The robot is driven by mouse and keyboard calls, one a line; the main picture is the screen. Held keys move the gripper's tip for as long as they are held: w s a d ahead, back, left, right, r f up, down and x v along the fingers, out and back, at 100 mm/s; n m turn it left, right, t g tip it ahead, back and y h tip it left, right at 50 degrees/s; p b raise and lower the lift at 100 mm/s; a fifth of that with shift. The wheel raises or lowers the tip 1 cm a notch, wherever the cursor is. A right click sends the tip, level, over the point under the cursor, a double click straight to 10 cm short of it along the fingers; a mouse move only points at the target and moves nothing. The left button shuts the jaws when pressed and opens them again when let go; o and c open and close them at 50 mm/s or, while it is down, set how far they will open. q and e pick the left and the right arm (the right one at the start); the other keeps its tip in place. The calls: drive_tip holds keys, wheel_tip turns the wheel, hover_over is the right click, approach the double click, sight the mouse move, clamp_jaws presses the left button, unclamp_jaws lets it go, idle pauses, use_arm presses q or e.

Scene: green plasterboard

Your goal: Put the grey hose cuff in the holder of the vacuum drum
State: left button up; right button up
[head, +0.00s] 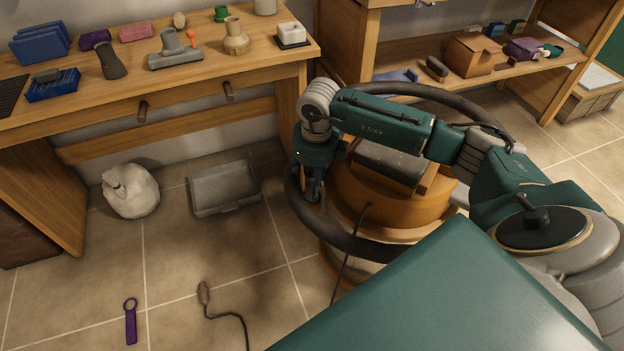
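The vacuum drum (432,213) is a round orange-brown body on the floor, partly behind my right arm, with a dark grey block on top. Its black hose (345,243) loops around the drum and passes close to my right gripper (312,196). That gripper points down at the drum's left side. Its fingers are dark and small here, and I cannot tell whether they are shut on the hose or its cuff. I cannot make out the grey hose cuff or the holder for certain. My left gripper is out of view.
The workbench (190,82) at the back left carries a grey floor nozzle (175,60), a dark cone (111,62) and other items. A grey tray (224,190), a white bag (131,191), a purple tag (130,322) and a corded plug (204,294) lie on the floor.

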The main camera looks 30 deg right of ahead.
drive_tip(key=r, duration=0.8)
drive_tip(key=s+r, duration=0.1)
drive_tip(key=r, duration=0.3)
drive_tip(key=shift+s, duration=0.1)
drive_tip(key=shift+a, duration=0.1)
